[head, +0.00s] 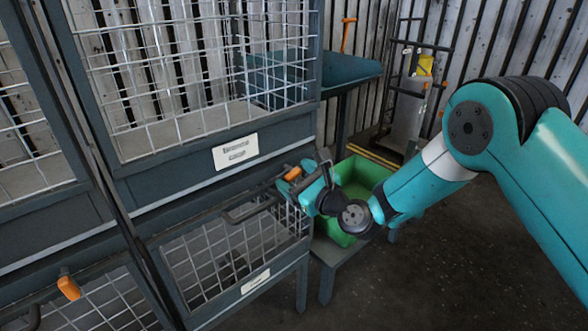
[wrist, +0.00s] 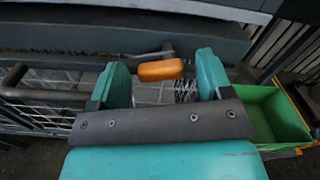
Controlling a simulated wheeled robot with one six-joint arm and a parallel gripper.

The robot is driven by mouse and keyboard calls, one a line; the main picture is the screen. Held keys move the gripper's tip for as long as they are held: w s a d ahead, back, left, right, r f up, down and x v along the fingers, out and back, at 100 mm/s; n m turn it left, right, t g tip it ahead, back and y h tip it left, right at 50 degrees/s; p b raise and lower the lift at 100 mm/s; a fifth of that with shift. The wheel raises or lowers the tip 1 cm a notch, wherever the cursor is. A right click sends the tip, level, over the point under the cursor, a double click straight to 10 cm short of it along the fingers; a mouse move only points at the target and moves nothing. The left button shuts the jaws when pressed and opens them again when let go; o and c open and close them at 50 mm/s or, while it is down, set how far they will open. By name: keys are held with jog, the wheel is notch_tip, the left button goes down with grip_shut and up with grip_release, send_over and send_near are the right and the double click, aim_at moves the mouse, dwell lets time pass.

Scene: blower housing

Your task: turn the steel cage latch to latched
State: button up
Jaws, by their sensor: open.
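The steel cage (head: 240,250) is a dark frame with wire mesh at the lower middle of the head view. Its latch has an orange grip (head: 292,174) on a dark bar near the cage's upper right. My gripper (head: 308,184) is open at the latch. In the wrist view my gripper's teal fingers (wrist: 163,64) stand either side of the grip, with gaps visible on both sides. Contact is not visible.
A green bin (head: 360,180) stands on a low stand just right of the cage. A larger mesh cage (head: 190,70) rises above. Another orange-gripped latch (head: 69,288) is at lower left. A dark handle bar (wrist: 40,92) is left of my gripper. Open floor lies at right.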

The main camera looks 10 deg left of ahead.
jog(key=shift+w+a, duration=0.3)
jog(key=shift+a, duration=0.1)
jog(key=c, duration=0.9)
